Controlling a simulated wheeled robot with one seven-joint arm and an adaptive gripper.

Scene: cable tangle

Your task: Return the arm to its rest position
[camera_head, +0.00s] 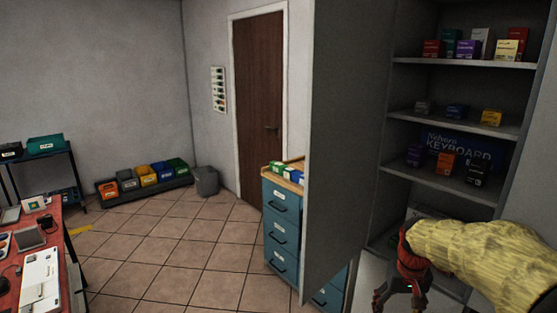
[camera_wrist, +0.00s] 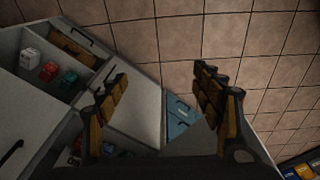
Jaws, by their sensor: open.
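My arm, in a yellow sleeve, reaches in from the lower right of the head view. My gripper (camera_head: 402,296) hangs at its end, in front of the open grey cabinet, near its lower part. In the wrist view my gripper (camera_wrist: 165,90) has its two dark and orange fingers wide apart. Nothing is between them, and the tiled floor and cabinet parts show beyond. The base of the arm is outside both views.
The cabinet's shelves (camera_head: 460,126) hold small boxes, and a grey panel (camera_head: 340,130) stands left of them. Blue drawers (camera_head: 283,220) are beyond it. A red table (camera_head: 62,255) stands at the left. The tiled floor (camera_head: 170,245) between is clear.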

